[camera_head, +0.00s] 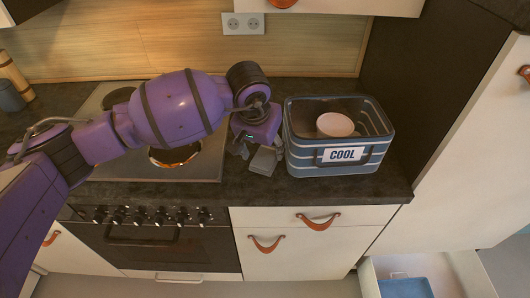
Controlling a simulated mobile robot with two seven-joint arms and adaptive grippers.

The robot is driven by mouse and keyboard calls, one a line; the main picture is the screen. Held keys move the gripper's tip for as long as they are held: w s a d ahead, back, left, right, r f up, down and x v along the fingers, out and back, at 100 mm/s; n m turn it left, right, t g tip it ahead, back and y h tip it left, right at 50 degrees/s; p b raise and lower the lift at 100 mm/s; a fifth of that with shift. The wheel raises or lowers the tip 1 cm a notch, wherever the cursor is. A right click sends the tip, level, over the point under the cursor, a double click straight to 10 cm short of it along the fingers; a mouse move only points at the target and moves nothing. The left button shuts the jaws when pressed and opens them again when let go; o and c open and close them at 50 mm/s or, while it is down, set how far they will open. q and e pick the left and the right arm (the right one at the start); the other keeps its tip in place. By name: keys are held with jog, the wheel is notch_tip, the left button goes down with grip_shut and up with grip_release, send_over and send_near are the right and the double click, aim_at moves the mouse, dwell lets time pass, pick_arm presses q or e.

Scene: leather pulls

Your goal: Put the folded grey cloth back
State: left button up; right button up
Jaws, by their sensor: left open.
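A small grey block-like thing (264,161), which looks like the folded grey cloth, lies on the dark countertop just left of the blue cooler box. My left gripper (253,149) is open right above and beside it, pointing down. Its fingers partly overlap the grey thing, and I cannot tell whether they touch it. My right gripper is not in view.
A blue striped box (302,164) labelled COOL holds a pale round bowl (335,124). The stove (200,166) lies under my left arm. An open white drawer (462,275) at the lower right holds a blue thing (405,288). Closed drawers with leather pulls are below the counter.

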pick_arm(q)
jog(key=v, duration=0.9)
